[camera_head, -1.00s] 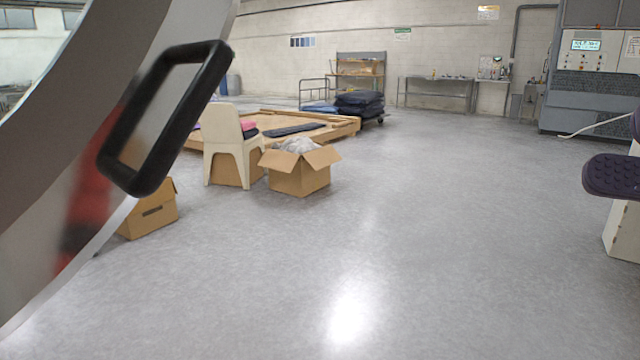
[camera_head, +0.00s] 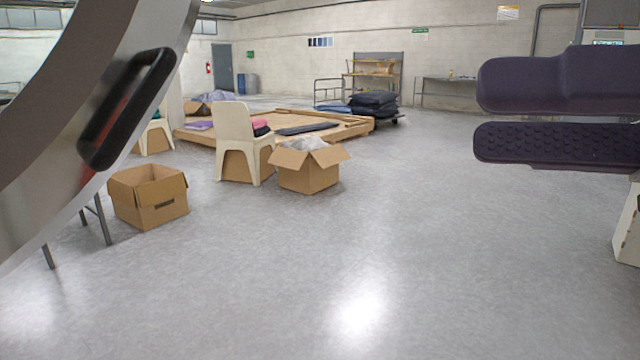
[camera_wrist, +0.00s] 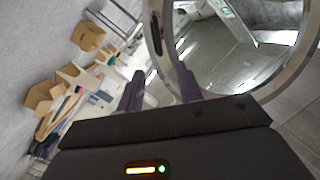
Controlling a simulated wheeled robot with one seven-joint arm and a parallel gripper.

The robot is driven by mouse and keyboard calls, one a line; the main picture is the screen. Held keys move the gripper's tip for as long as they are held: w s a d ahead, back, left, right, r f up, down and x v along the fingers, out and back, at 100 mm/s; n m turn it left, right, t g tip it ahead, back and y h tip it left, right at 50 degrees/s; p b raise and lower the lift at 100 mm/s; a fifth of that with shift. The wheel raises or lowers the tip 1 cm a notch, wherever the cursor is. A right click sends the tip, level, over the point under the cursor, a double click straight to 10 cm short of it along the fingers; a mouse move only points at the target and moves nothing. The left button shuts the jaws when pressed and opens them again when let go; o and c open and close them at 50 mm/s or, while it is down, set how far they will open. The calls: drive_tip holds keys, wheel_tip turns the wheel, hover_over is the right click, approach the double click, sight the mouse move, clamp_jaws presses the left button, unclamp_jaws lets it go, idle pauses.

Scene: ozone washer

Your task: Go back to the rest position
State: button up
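My gripper (camera_head: 478,116) shows at the right of the head view, its two dark purple fingers pointing left with a gap between them. It is open and holds nothing. In the wrist view the fingers (camera_wrist: 160,70) also stand apart. The washer's round metal door (camera_head: 150,75) fills the left of the head view, with a black handle (camera_head: 128,108) on its rim. My gripper is well apart from the handle in the head view. In the wrist view the door's metal ring (camera_wrist: 266,92) is at the upper right, beyond the fingers.
An empty cardboard box (camera_head: 150,197), a filled open box (camera_head: 308,168) and a cream chair (camera_head: 235,140) stand on the floor at the left and middle. A low wooden frame (camera_head: 350,127) and a shelf (camera_head: 378,72) are behind. The grey floor at centre is clear.

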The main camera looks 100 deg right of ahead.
drive_tip(key=w+d+f+n+g+y, duration=0.1)
drive_tip(key=w+d+f+n+y, duration=0.15)
drive_tip(key=w, duration=0.95)
drive_tip(key=w+d+f+n+g+y, duration=0.1)
drive_tip(key=w+d+f+n+y, duration=0.2)
drive_tip(key=w, duration=0.9)
drive_tip(key=w+f+n+g+y, duration=0.1)
drive_tip(key=w+f, duration=0.2)
drive_tip(key=w, duration=0.2)
drive_tip(key=w+f+n+g, duration=0.1)
drive_tip(key=w+f, duration=0.2)
drive_tip(key=w, duration=0.3)
drive_tip(key=w+a+f+n+g+y, duration=0.1)
drive_tip(key=w+a+f+n, duration=0.15)
drive_tip(key=w+f, duration=0.35)
drive_tip(key=w+a+f+n+g+y, duration=0.1)
drive_tip(key=w+a+f, duration=0.25)
drive_tip(key=f, duration=0.45)
drive_tip(key=a+f+n+g, duration=0.1)
drive_tip(key=a+f, duration=0.1)
drive_tip(key=f, duration=0.5)
drive_tip(key=a+f+n+g, duration=0.1)
drive_tip(key=a+f+g, duration=0.1)
drive_tip(key=f, duration=0.5)
drive_tip(key=shift+w+a+f, duration=0.35)
drive_tip(key=shift+w+a, duration=0.05)
drive_tip(key=shift+a, duration=0.15)
